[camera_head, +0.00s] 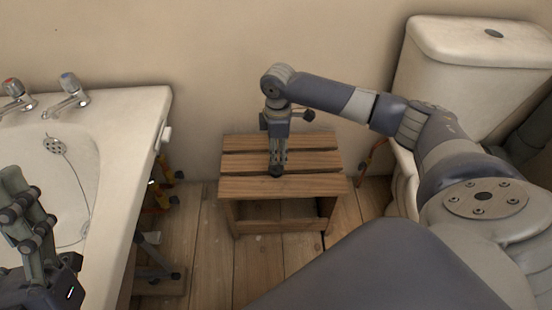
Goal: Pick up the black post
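My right gripper (277,168) points straight down over the wooden stool (245,186), with its fingertips at the slatted top. A small dark piece (276,172) shows at the fingertips. It may be the black post or the dark finger pads; I cannot tell which. The two fingers look close together, but I cannot tell whether they are shut on anything. No other black post stands out clearly. My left gripper (22,215) is at the lower left, in front of the basin. Its fingers overlap in this view, so their opening is unclear.
A white basin (135,100) with two taps (70,88) fills the left side. A white toilet cistern (475,85) stands at the right, behind my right arm. Pipes and tools (162,195) lie under the basin's edge. Bare floorboards (205,240) surround the stool.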

